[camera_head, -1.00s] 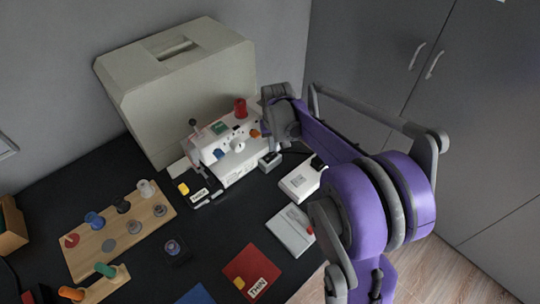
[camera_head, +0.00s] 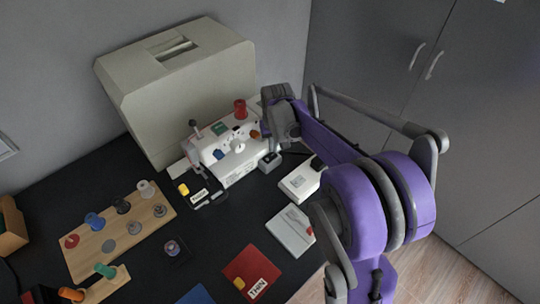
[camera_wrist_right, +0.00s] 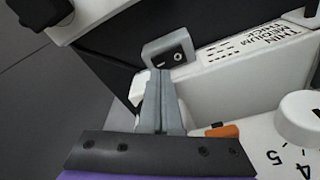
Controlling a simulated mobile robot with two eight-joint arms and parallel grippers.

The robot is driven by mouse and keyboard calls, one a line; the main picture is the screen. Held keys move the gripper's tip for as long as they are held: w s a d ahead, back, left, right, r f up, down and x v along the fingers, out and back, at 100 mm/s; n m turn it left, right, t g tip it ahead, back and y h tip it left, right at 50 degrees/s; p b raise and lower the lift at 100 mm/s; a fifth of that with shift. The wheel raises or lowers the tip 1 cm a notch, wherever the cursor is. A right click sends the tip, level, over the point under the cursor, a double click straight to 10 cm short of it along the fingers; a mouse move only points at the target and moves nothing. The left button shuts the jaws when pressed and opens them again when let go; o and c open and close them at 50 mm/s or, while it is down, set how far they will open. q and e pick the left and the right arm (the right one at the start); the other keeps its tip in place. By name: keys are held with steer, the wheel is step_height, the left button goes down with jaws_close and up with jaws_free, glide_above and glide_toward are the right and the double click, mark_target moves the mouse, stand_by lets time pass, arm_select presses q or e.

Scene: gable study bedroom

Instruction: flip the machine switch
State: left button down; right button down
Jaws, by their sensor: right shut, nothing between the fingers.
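The white sewing machine (camera_head: 222,158) stands on the black table in front of a beige case. A small grey switch housing (camera_head: 269,161) with a dark top sits at its right end. In the right wrist view the housing (camera_wrist_right: 168,48) shows a black rocker with white marks. My right gripper (camera_wrist_right: 158,73) is shut and empty, its fingertips just below the housing's near edge; I cannot tell whether they touch it. In the head view this gripper (camera_head: 281,130) is at the machine's right end, fingertips hidden. My left gripper is not in view.
The beige case (camera_head: 190,85) stands behind the machine. A wooden peg board (camera_head: 125,228) with spools lies left. White boxes (camera_head: 300,183) lie right of the machine, and a red card (camera_head: 250,272) lies in front. Grey cabinets stand right.

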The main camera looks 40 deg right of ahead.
mark_target(273, 155)
step_height(273, 155, up, 6)
steer(key=p, duration=0.4)
steer(key=shift+r, duration=0.2)
steer(key=shift+a, duration=0.1)
stand_by(0.3)
steer(key=s+a+r+n+t+p, duration=0.2)
steer(key=s+a+n, duration=0.3)
steer(key=s+a, duration=1.4)
steer(key=shift+r+t+y+p, duration=0.35)
steer(key=shift+t+y+p, duration=0.05)
steer(key=shift+t+p, duration=0.45)
steer(key=shift+s+d, duration=0.1)
